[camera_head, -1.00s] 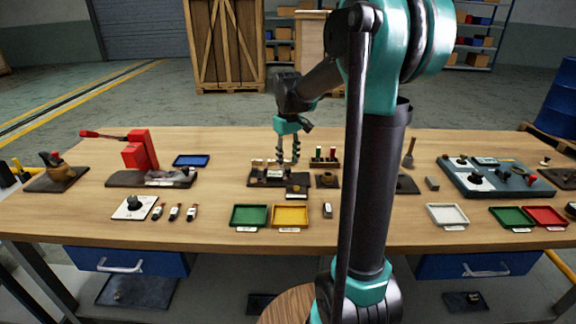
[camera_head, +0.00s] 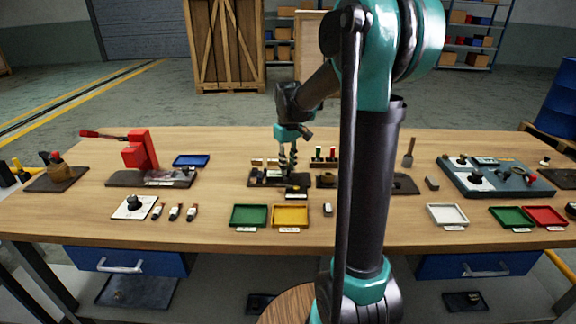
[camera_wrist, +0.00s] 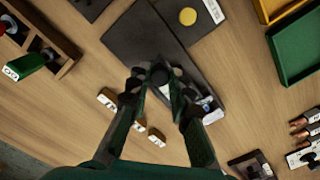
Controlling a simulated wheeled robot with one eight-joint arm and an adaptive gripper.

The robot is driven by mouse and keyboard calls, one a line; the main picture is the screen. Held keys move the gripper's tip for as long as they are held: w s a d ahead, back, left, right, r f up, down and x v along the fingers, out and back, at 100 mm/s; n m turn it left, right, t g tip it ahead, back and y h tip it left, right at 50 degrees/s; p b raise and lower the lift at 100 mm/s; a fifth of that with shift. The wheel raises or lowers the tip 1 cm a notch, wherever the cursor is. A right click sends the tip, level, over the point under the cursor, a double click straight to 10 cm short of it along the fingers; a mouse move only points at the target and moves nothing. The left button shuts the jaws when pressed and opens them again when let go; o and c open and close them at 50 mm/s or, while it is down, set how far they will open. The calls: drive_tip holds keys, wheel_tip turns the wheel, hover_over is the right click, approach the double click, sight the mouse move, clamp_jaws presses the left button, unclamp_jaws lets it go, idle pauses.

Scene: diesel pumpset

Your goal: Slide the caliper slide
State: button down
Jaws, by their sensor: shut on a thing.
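The caliper fixture is a dark base plate (camera_head: 258,182) at the middle of the bench, also seen in the wrist view (camera_wrist: 128,38). A dark bar with a pale scale-like strip (camera_wrist: 208,104) runs along it in the wrist view. My gripper (camera_head: 288,169) points down over the plate. In the wrist view its fingers (camera_wrist: 159,84) are shut on a dark round knob (camera_wrist: 158,72), which appears to be the caliper slide's grip. The fingers hide part of the bar and the knob's lower side.
Small wooden blocks (camera_wrist: 157,137) lie close beside the plate. A rack with a green-handled tool (camera_wrist: 26,66) stands nearby. Green (camera_head: 249,215) and yellow (camera_head: 290,216) trays sit in front. A red press (camera_head: 140,150) stands at left.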

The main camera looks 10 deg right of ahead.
drive_tip(key=shift+s+d, duration=0.15)
drive_tip(key=shift+d, duration=0.75)
drive_tip(key=shift+s+d, duration=0.15)
drive_tip(key=shift+d, duration=0.7)
drive_tip(key=c, duration=1.4)
unclamp_jaws()
drive_tip(key=shift+o, duration=0.2)
drive_tip(key=shift+r, duration=0.1)
wheel_tip(320, 180, up, 12)
